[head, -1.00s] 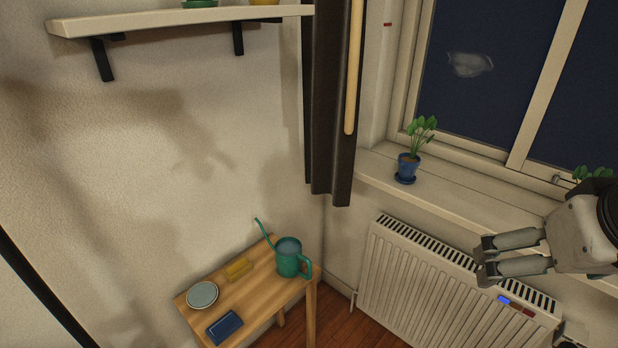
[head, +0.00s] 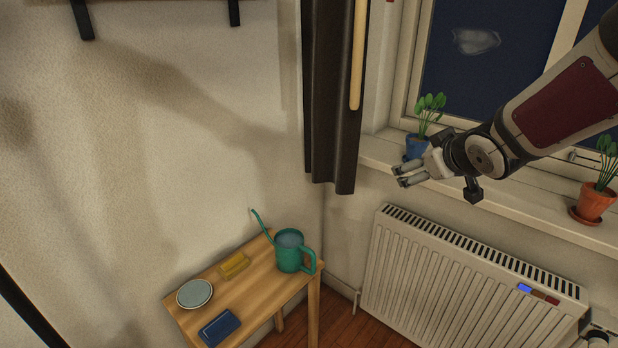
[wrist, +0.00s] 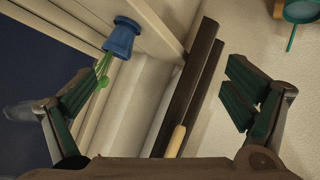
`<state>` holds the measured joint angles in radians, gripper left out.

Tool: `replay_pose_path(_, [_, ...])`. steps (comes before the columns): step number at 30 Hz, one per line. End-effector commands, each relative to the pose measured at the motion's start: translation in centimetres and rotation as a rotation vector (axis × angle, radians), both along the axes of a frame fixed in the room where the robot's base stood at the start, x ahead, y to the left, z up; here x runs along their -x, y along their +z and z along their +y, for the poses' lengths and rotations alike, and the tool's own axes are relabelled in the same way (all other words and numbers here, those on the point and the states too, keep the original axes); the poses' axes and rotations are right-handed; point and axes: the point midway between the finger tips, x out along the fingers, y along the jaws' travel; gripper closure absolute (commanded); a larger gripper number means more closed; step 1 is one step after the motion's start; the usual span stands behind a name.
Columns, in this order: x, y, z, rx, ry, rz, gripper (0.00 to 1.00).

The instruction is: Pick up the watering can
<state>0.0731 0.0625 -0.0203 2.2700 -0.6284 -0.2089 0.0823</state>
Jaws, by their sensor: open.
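The green watering can (head: 288,252) stands upright on the small wooden table (head: 252,300), with its thin spout toward the back left and its handle on the right. Part of it also shows at the top right corner of the wrist view (wrist: 304,11). My gripper (head: 398,176) is open and empty, in front of the window sill, above and to the right of the can and well apart from it. In the wrist view my gripper's fingers (wrist: 160,92) are spread wide with nothing between the tips.
A plate (head: 195,293), a yellow block-like item (head: 234,265) and a blue item (head: 219,328) lie on the table. A blue potted plant (head: 416,147) is right by my gripper on the sill. A terracotta pot (head: 594,203), radiator (head: 460,290) and dark curtain (head: 330,120) are nearby.

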Motion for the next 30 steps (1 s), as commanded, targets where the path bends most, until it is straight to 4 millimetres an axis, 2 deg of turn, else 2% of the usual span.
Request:
replay_pose_path(1, [-2.3,-3.1,0.8,-0.006,0.054,-0.015,0.04])
replay_pose_path(6, [-7.1,-9.9,4.3,-0.060,0.258,-0.092,0.04])
replay_pose_path(9, [-8.7,-14.3,6.7,-0.120,0.382,-0.126,0.04])
replay_pose_path(12, [-9.4,-18.8,9.0,-0.199,0.506,-0.154,0.04])
replay_pose_path(17, [-8.5,-25.9,12.3,-0.368,0.691,-0.188,0.04])
replay_pose_path(21, [-6.4,-30.7,14.3,-0.531,0.821,-0.205,0.04])
replay_pose_path(25, [-4.6,-33.2,15.1,-0.649,0.894,-0.219,0.04])
replay_pose_path(30, [-3.6,-34.2,15.7,-0.718,0.933,-0.226,0.04])
